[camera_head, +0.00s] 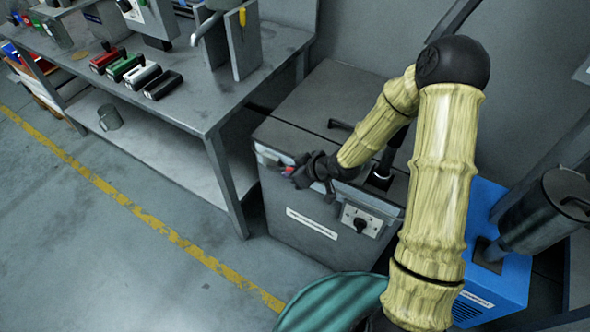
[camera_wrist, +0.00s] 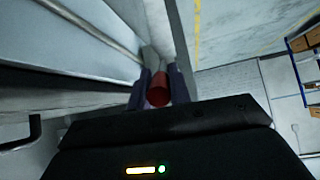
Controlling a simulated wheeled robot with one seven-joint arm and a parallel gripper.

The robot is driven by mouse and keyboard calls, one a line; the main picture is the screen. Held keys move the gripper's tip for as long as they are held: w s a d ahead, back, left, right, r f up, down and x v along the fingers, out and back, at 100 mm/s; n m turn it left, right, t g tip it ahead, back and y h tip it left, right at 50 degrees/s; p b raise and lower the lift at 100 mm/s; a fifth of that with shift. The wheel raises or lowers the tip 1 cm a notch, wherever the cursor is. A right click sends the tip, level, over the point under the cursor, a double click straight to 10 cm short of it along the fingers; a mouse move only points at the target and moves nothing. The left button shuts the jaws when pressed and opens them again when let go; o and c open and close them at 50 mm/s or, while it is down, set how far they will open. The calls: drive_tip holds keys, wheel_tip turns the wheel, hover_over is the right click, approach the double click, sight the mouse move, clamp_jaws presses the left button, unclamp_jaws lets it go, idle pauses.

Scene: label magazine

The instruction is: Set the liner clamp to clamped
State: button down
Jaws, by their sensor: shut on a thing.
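A grey cabinet (camera_head: 322,205) stands on the floor in the middle of the head view, with a lid and a front label. My gripper (camera_head: 292,172) is at the top left of its front face. It is shut on a red round-ended handle (camera_wrist: 158,92), which seems to be the liner clamp's. A small bit of the red handle (camera_head: 287,170) shows beside the dark fingers in the head view. The rest of the clamp is hidden by my fingers, so I cannot tell its position.
A black rotary knob on a switch plate (camera_head: 361,221) is on the cabinet's right front. A workbench (camera_head: 205,100) stands left with coloured blocks on it. A blue box (camera_head: 487,265) is at right. The floor at left is clear.

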drive_tip(key=shift+w+d+f, duration=0.1)
drive_tip(key=shift+d, duration=0.05)
drive_tip(key=c, duration=1.3)
unclamp_jaws()
drive_tip(key=shift+w, duration=0.1)
drive_tip(key=shift+s+d+r, duration=0.2)
drive_tip(key=shift+d+r, duration=0.05)
drive_tip(key=shift+r, duration=0.2)
drive_tip(key=p+v, duration=0.5)
drive_tip(key=v, duration=1.1)
drive_tip(key=shift+s+p, duration=0.25)
drive_tip(key=shift+p, duration=0.1)
